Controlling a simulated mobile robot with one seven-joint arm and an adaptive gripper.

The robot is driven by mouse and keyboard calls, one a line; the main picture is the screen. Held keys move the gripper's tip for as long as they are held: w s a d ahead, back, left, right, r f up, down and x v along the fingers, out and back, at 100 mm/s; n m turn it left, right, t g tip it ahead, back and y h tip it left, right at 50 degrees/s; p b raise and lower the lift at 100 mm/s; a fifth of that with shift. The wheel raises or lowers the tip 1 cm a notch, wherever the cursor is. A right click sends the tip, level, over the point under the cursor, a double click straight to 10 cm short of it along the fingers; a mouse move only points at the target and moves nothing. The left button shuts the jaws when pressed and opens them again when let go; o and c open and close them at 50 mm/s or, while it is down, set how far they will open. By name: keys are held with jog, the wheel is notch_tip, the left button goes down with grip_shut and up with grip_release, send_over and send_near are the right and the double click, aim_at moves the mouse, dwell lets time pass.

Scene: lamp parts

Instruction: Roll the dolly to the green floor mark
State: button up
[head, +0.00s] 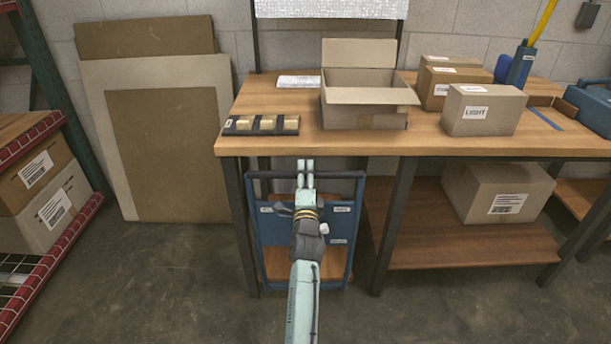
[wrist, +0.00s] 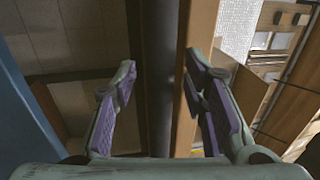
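The blue dolly (head: 270,228) stands upright at the front left of the workbench, with a dark handle bar across its top and a wooden deck (head: 285,264) low down. My gripper (head: 306,168) is at the middle of the handle bar. In the wrist view my gripper (wrist: 163,90) is open, with a purple-padded finger on either side of the dark handle bar (wrist: 160,60). Gaps show between pads and bar; I cannot tell how deep the bar sits between them. My arm hides part of the dolly. No green floor mark shows in either view.
The workbench (head: 460,146) stands close behind the dolly, its leg (head: 393,225) to the right. It bears an open carton (head: 362,110) and a black tray (head: 235,125) of brass-coloured blocks. Boards (head: 165,150) lean on the wall. Floor (head: 165,275) at the left is clear.

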jog(key=shift+c, duration=0.4)
grip_shut()
dwell(0.4)
